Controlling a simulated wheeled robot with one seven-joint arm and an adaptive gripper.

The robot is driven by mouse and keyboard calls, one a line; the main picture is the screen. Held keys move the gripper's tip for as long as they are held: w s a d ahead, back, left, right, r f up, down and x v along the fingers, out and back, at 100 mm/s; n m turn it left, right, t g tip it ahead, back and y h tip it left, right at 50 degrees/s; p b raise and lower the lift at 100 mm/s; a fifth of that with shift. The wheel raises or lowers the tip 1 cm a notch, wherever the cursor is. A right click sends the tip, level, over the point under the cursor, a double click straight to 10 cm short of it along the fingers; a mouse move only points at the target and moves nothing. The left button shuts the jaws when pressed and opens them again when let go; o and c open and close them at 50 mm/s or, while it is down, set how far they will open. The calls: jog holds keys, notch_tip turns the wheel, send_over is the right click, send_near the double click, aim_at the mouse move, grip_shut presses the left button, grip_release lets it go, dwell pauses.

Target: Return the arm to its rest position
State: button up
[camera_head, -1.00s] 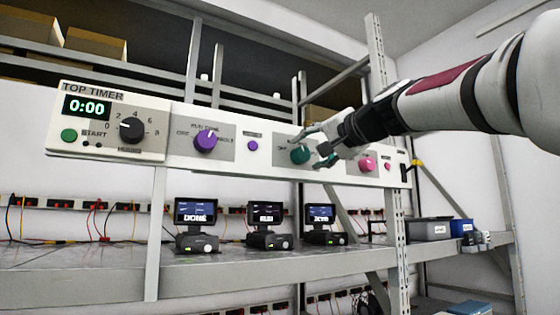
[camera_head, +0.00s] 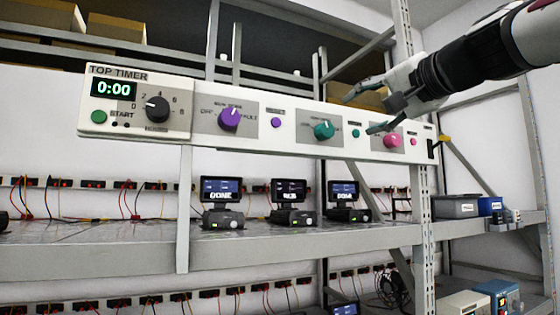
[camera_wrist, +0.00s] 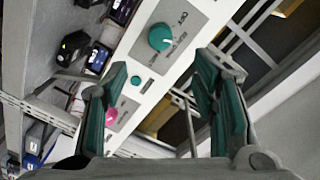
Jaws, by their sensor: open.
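My gripper (camera_head: 372,112) is open and empty at the upper right in the head view, in front of the control panel (camera_head: 290,137) near its teal knob (camera_head: 324,130) and pink knob (camera_head: 392,140). In the wrist view its two teal-padded fingers (camera_wrist: 160,98) stand wide apart, with the teal knob (camera_wrist: 161,37) beyond them in the gap and the pink knob (camera_wrist: 111,117) beside the left finger. I see no contact with either knob. My arm reaches in from the upper right corner.
The panel also carries a timer reading 0:00 (camera_head: 113,89), a black dial (camera_head: 157,109) and a purple knob (camera_head: 229,117). Several small screen units (camera_head: 221,203) stand on the shelf (camera_head: 110,262) below. A rack post (camera_head: 420,200) rises at the right.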

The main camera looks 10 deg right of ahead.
jog(key=s+a+f+n+g+h+b, duration=0.1)
jog(key=s+a+f+n+g, duration=0.2)
jog(key=f, duration=1.2)
jog(key=s+a+f+n+g+h+b, duration=0.1)
jog(key=s+a+f+g, duration=0.3)
jog(key=f, duration=1)
jog(key=s+d+f+n+g+h, duration=0.1)
jog(key=s+f+n+g, duration=0.1)
jog(key=s+f, duration=0.4)
jog(key=s+d+f+n+g+h, duration=0.1)
jog(key=s+f, duration=0.6)
jog(key=f, duration=0.7)
jog(key=shift+d+n+g+h+b, duration=0.3)
jog(key=shift+d+n+g+h, duration=0.15)
jog(key=shift+d+g, duration=0.25)
